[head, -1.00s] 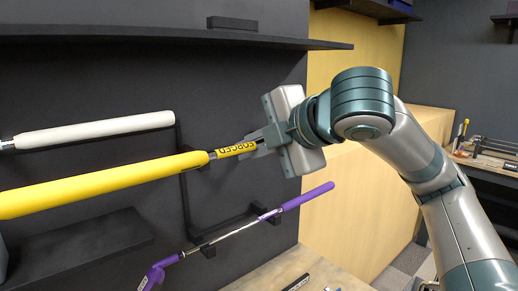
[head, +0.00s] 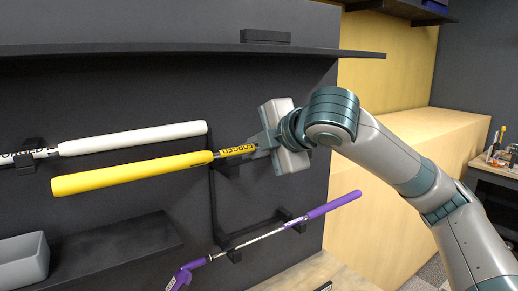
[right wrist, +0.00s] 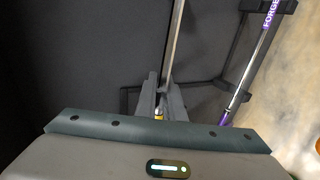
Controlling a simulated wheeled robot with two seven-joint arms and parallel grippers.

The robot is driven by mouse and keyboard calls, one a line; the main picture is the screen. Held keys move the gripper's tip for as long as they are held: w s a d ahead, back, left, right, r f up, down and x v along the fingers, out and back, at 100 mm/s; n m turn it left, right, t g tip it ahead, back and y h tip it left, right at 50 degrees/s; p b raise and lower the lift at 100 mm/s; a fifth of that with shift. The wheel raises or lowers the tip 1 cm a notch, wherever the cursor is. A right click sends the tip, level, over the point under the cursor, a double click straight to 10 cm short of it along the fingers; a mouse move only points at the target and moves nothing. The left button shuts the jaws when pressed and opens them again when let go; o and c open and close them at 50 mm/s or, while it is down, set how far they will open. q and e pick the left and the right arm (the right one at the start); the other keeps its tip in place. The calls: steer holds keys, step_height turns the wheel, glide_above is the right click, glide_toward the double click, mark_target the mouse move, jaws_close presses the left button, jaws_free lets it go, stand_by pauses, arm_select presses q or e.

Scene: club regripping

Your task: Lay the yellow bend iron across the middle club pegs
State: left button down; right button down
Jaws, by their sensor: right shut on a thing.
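The yellow bend iron (head: 130,174) is held in front of the dark wall, its yellow grip pointing left and slightly down in the head view. My right gripper (head: 262,145) is shut on its shaft, beside the yellow FORGED label. The shaft (right wrist: 175,40) also shows in the right wrist view, between the fingers (right wrist: 160,100). A dark bracket (head: 228,170), perhaps a middle peg, shows just under the shaft; I cannot tell whether they touch. The iron's head is not visible. My left gripper is not in view.
A white-gripped club (head: 130,138) rests higher up at left. A purple club (head: 330,205) lies across lower pegs; it also shows in the right wrist view (right wrist: 250,65). A long shelf (head: 200,55) is above, a lower shelf (head: 110,250) and grey bin (head: 22,262) at lower left.

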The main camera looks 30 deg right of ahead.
steer(key=w, duration=0.2)
steer(key=w+p, duration=0.2)
steer(key=w, duration=0.1)
steer(key=shift+w+a+f, duration=0.25)
steer(key=shift+w+a, duration=0.1)
steer(key=shift+a, duration=0.05)
steer(key=shift+s+f+b, duration=0.1)
steer(key=shift+f+b, duration=0.45)
steer(key=shift+f, duration=1.65)
